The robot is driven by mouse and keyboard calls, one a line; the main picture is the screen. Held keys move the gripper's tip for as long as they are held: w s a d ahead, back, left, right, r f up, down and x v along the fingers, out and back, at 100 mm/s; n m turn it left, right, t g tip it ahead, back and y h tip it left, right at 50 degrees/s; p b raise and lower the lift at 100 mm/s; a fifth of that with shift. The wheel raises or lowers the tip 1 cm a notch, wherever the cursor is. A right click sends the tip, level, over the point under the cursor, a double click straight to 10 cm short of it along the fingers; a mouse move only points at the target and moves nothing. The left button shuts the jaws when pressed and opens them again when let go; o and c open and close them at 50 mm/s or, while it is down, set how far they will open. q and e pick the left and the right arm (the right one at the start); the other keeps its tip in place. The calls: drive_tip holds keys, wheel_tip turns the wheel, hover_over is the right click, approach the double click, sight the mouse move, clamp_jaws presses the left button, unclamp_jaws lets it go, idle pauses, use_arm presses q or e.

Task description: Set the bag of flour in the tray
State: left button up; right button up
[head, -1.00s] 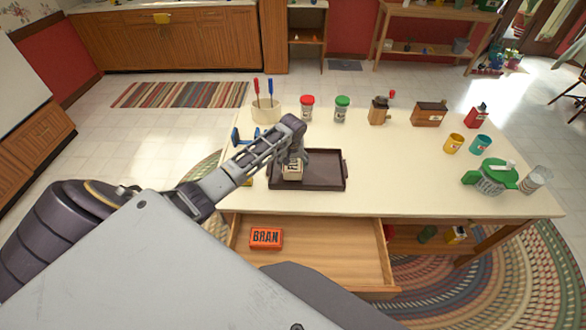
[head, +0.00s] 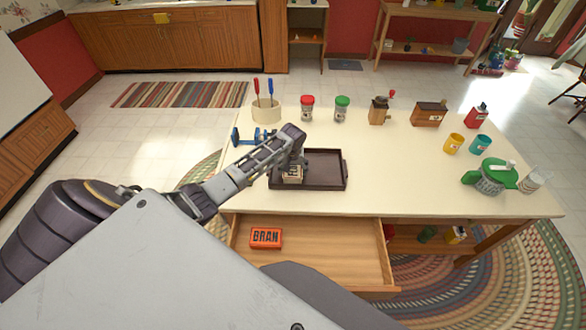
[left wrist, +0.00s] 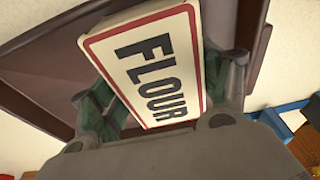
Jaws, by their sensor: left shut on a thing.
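The bag of flour (head: 291,174) is a small cream block with a red border and the word FLOUR, read clearly in the left wrist view (left wrist: 155,65). My left gripper (head: 294,162) is shut on it, with a finger on each side of the bag in the left wrist view (left wrist: 160,95). The dark brown tray (head: 325,170) lies on the table. The bag is at the left part of the tray, inside its outline; whether its base touches the tray floor is hidden. My right gripper is not in view.
An open drawer (head: 330,262) below the table edge holds an orange BRAN box (head: 266,237). A blue object (head: 258,136) and a cream crock (head: 266,111) stand behind my left arm. Red-lidded (head: 307,107) and green-lidded (head: 341,108) shakers stand behind the tray.

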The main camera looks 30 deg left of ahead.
sight(293, 171)
use_arm(q)
drive_tip(key=o, duration=0.9)
drive_tip(key=shift+c, duration=0.2)
drive_tip(key=shift+r, duration=0.1)
wheel_tip(293, 171, up, 12)
drive_tip(key=s+d, duration=0.1)
drive_tip(key=s, duration=0.1)
drive_tip(key=shift+d, duration=0.1)
idle(0.4)
